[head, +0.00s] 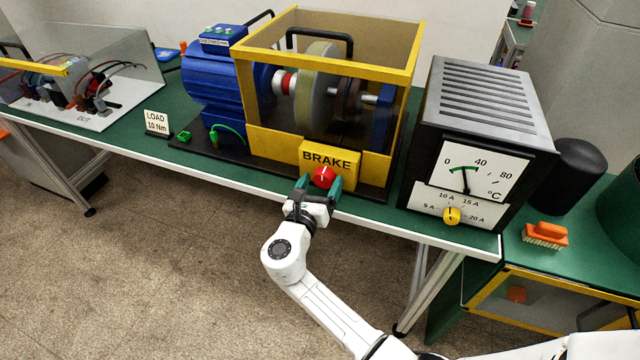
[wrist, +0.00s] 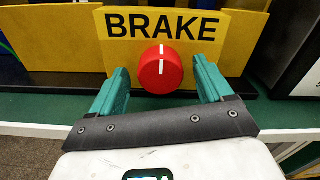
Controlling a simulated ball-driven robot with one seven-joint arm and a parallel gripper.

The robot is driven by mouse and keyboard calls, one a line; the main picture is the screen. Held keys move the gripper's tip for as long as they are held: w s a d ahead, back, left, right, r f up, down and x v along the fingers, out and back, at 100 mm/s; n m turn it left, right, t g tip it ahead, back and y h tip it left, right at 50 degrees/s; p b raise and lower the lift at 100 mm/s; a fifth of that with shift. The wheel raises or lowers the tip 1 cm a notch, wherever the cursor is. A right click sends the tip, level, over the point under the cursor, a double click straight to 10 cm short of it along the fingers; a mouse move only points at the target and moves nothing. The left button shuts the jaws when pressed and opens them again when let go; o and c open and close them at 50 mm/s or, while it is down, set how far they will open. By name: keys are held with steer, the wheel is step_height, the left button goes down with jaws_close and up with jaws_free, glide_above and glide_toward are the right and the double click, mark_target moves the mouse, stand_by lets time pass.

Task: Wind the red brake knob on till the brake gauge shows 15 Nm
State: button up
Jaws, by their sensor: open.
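The red brake knob (head: 323,177) sits on the yellow panel marked BRAKE (head: 329,156), at the front of the yellow-framed machine. In the wrist view the knob (wrist: 160,70) shows a white line pointing almost straight up. My gripper (head: 321,184) is at the knob. Its green jaws (wrist: 160,84) are open, one on each side of the knob, with a gap on both sides. Whether the fingertips reach past the knob's face is hard to tell. A dial brake gauge in Nm is not seen in either view.
A card (head: 157,122) reads LOAD 10 Nm. A black box with a °C dial (head: 469,172) and a yellow knob (head: 452,215) stands on the right. A blue motor (head: 215,80) is at left. An orange brush (head: 545,235) lies right. The bench's front edge (head: 240,186) runs below my gripper.

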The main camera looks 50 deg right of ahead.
steer(key=c, duration=1.1)
steer(key=shift+o, duration=0.2)
steer(key=shift+m, duration=0.3)
